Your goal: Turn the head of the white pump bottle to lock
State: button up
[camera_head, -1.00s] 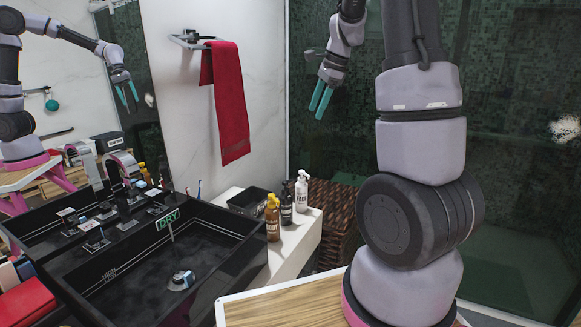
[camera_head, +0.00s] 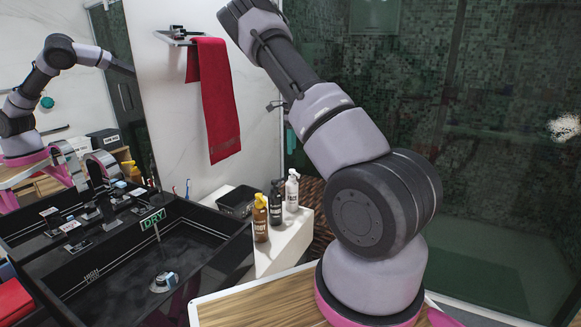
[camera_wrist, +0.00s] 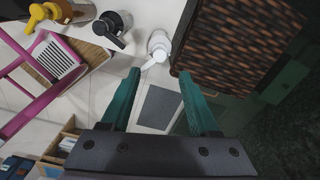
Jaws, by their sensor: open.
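The white pump bottle (camera_head: 292,195) stands upright at the back right end of the white counter, behind a dark pump bottle (camera_head: 276,207) and an amber one (camera_head: 260,222). In the wrist view the white bottle (camera_wrist: 158,45) is seen from above, its nozzle pointing down and left between my fingertips and the bottle. My gripper (camera_wrist: 160,75) is open and empty, with teal fingers apart. The white bottle appears just beyond the fingertips; I cannot tell the exact gap. In the head view the arm mostly hides the gripper, and only a bit of teal shows.
A brown woven basket (camera_wrist: 235,45) sits close to the right of the white bottle. A black tray (camera_head: 238,200) is left of the bottles on the counter (camera_head: 285,245). The black sink (camera_head: 205,225) is at left. A red towel (camera_head: 215,100) hangs on the wall.

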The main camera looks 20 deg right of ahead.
aim_at(292, 169)
notch_tip(292, 169, down, 9)
jog(key=shift+r, duration=0.1)
dwell(0.3)
grip_shut()
